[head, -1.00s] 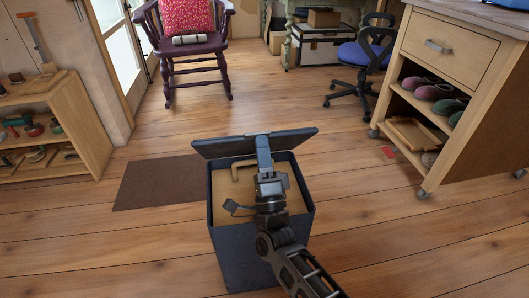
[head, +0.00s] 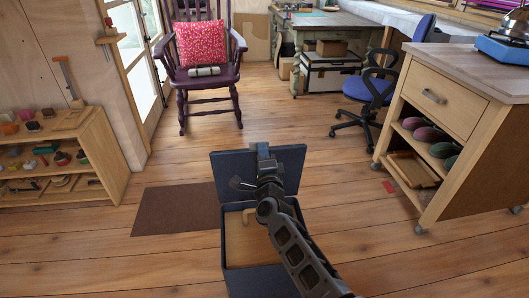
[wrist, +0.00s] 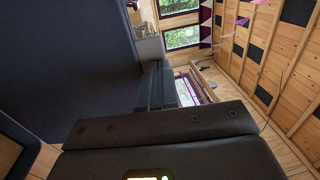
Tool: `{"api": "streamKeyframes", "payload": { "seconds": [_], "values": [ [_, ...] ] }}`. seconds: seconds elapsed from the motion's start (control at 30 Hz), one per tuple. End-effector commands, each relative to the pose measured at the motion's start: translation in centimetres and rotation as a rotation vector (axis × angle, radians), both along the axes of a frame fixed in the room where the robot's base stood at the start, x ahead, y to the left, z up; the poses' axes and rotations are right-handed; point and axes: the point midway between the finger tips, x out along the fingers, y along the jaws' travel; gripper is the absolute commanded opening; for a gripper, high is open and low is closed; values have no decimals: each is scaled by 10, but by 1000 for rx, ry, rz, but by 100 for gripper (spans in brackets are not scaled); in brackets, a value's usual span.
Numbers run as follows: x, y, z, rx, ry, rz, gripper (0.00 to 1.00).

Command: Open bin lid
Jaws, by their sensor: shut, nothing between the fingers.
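The dark bin (head: 226,262) stands on the floor at the lower middle of the head view, with its top uncovered. Its lid (head: 229,174) stands raised at the far side, its broad inner face toward me. My gripper (head: 262,149) is shut and empty at the lid's upper edge; I cannot tell whether it touches the lid. In the wrist view, the lid (wrist: 60,60) looks like a large dark panel beside my fingers (wrist: 164,84). My arm hides part of the lid and of the bin's opening.
Inside the bin are a tan surface (head: 236,238) and a small wooden hook-shaped piece. A brown mat (head: 178,208) lies to the left. A low shelf (head: 112,160) stands at left, a wheeled cabinet (head: 470,150) at right. Floor beyond the bin is clear toward the rocking chair (head: 207,75).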

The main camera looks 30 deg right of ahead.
Motion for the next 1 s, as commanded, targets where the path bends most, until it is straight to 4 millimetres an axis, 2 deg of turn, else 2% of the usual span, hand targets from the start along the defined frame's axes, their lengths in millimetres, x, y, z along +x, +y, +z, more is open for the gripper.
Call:
{"api": "streamKeyframes", "payload": {
  "seconds": [0.03,0.3,1.0],
  "values": [
    [4,-1,5,5,12,-1,0],
    [14,-4,3,14,48,0,0],
    [11,-8,0,16,51,-2,0]
  ]
}}
